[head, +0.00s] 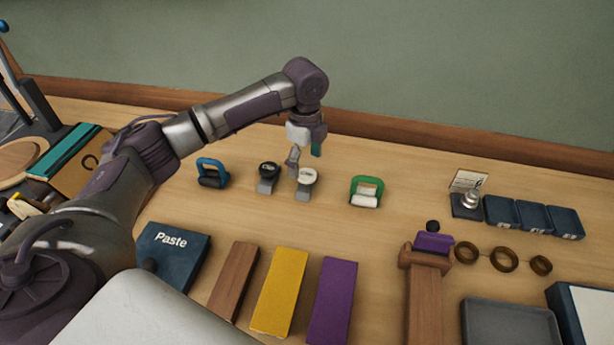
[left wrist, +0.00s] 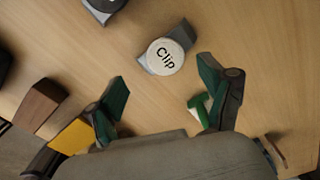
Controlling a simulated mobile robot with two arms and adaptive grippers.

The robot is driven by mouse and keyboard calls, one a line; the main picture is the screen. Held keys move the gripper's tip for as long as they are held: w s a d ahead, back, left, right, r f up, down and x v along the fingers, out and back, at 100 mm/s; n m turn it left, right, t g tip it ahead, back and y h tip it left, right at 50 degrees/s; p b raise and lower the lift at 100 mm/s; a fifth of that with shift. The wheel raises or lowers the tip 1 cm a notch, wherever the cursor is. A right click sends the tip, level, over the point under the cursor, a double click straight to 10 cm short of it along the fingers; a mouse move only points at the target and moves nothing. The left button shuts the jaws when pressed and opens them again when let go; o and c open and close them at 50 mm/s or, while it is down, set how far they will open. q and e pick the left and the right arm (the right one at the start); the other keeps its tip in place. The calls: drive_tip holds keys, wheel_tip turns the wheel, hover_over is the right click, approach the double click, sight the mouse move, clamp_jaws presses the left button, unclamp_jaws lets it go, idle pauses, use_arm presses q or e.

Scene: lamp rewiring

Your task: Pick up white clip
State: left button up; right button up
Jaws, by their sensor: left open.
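The white clip (head: 307,176) has a round white top lettered "Clip" and a grey base. It stands on the table in the middle of the head view. In the left wrist view the white clip (left wrist: 165,57) lies just beyond the gap between my fingertips. My left gripper (head: 305,156) points down over it, open and empty. Both green-padded fingers of the left gripper (left wrist: 167,92) show spread apart in the left wrist view, with nothing between them. My right gripper is not in view.
A similar black-topped clip (head: 268,173) stands close on the left. A blue-handled piece (head: 212,172) is further left and a green-handled piece (head: 366,190) is on the right. Yellow (head: 280,291), purple (head: 332,300) and brown (head: 233,280) blocks lie in front.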

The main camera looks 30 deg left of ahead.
sight(307, 174)
use_arm(q)
drive_tip(key=shift+w+f, duration=0.1)
drive_tip(key=shift+f, duration=0.5)
drive_tip(key=f, duration=0.1)
drive_tip(key=f+p, duration=0.1)
drive_tip(key=f, duration=0.2)
drive_tip(key=shift+w+f, duration=0.2)
drive_tip(key=shift+w, duration=0.1)
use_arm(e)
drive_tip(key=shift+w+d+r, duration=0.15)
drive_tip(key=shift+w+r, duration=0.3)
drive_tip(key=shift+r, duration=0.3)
use_arm(q)
drive_tip(key=shift+c, duration=0.3)
drive_tip(key=c, duration=1.1)
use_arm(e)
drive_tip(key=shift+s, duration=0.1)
use_arm(q)
drive_tip(key=shift+r, duration=0.2)
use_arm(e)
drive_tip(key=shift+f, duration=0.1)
